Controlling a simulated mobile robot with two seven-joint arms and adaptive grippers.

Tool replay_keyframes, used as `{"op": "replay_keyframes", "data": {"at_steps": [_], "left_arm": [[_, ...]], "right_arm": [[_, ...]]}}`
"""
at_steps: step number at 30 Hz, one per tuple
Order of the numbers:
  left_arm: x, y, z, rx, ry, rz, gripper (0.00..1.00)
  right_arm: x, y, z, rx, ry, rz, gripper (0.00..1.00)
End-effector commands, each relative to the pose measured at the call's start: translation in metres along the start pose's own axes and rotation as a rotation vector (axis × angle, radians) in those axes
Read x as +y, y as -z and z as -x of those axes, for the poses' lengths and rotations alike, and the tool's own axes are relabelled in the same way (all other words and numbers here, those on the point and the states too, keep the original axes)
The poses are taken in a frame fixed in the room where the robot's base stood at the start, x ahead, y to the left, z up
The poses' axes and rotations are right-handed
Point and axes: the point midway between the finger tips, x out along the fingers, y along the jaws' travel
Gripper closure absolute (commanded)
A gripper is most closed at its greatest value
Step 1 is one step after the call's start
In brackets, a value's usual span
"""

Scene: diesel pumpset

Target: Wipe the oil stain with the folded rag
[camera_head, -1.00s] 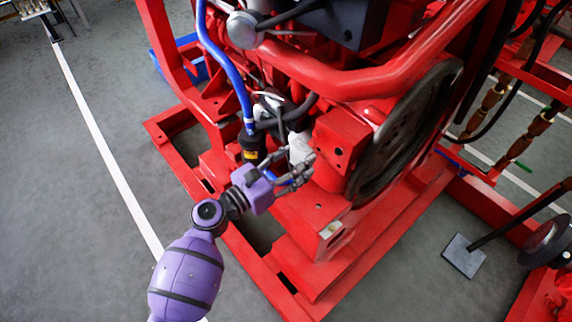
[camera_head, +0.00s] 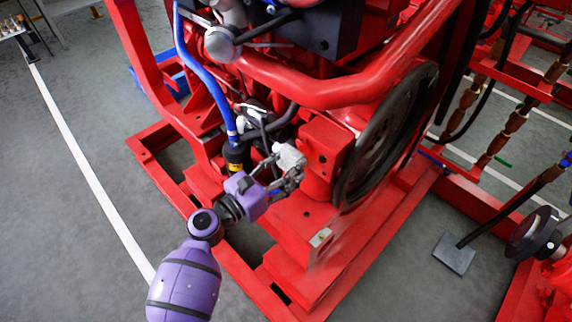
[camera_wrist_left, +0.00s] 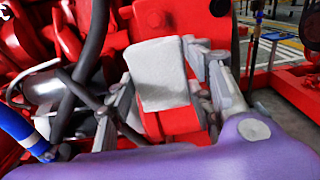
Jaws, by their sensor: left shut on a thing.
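The folded rag (camera_head: 289,156) is white and is held between the fingers of my left gripper (camera_head: 281,174), which is shut on it. In the left wrist view the rag (camera_wrist_left: 159,72) stands up between the fingers as a flat pale pad, in front of red engine parts. The head view shows the gripper low at the engine's side, left of a red block (camera_head: 326,146) and above the red base frame. I cannot tell whether the rag touches the engine. I cannot make out the oil stain in either view. My right gripper is not in view.
The red engine (camera_head: 340,88) fills the middle, with a large dark flywheel (camera_head: 388,135) on its right. A blue hose (camera_head: 205,75) runs down close to the gripper. The red base frame (camera_head: 232,262) lies below. Grey floor (camera_head: 75,210) is free at the left.

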Motion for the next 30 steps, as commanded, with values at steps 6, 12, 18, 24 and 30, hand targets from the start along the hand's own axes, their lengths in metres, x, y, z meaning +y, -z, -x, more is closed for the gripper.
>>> {"op": "replay_keyframes", "data": {"at_steps": [6, 12, 18, 24, 30], "left_arm": [[0.0, 0.0, -0.004, -0.001, 0.0, 0.0, 0.73], [0.0, 0.0, -0.008, 0.0, 0.0, 0.001, 0.73], [0.0, 0.0, -0.013, -0.001, 0.0, 0.0, 0.73], [0.0, -0.001, -0.017, -0.001, 0.0, 0.0, 0.73], [0.0, 0.0, -0.02, 0.0, 0.0, 0.0, 0.73]], "right_arm": [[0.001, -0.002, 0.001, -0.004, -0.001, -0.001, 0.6], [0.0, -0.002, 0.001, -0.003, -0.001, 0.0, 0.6], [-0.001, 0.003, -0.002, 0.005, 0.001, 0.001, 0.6], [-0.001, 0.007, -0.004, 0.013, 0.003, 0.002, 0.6], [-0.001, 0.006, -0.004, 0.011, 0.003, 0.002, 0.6]]}}
